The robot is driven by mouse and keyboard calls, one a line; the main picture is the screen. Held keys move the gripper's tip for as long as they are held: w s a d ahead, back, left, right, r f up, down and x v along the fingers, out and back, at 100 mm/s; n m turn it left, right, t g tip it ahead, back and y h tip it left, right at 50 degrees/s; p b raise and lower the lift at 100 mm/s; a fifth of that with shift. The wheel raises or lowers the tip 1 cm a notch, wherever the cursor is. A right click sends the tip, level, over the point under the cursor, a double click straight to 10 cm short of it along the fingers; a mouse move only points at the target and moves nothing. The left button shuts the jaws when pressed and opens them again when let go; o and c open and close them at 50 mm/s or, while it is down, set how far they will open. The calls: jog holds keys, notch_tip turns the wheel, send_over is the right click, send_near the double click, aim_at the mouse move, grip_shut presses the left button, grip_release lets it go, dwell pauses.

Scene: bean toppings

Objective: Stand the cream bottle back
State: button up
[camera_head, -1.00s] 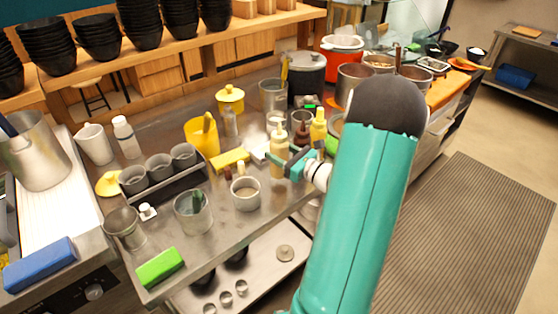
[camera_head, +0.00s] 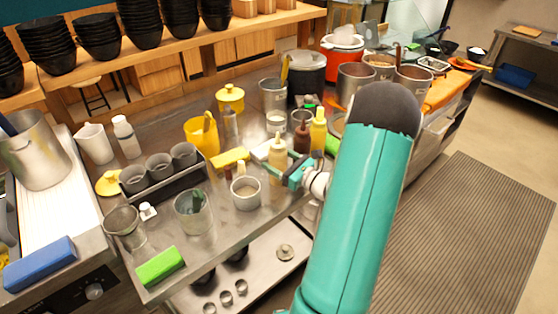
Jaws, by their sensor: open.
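The cream bottle (camera_head: 278,157) stands upright on the metal counter, near the middle of the picture. My gripper (camera_head: 281,174) is at its front right, low beside it, with its green fingers open. Whether the fingers touch the bottle is too small to tell. A dark brown bottle (camera_head: 301,138) and a yellow bottle (camera_head: 318,130) stand just behind and to the right of the cream bottle.
A grey cup (camera_head: 245,194) stands close to the left of my gripper. A yellow block (camera_head: 230,158) lies left of the cream bottle. A clear container (camera_head: 193,212) and a green sponge (camera_head: 160,267) are nearer the front edge. Metal pots (camera_head: 355,84) stand at the back right.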

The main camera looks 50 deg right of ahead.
jog(key=shift+r, duration=0.15)
jog(key=shift+s, duration=0.25)
jog(key=s+d, duration=0.1)
jog(key=s, duration=1)
jog(key=shift+s+f, duration=0.25)
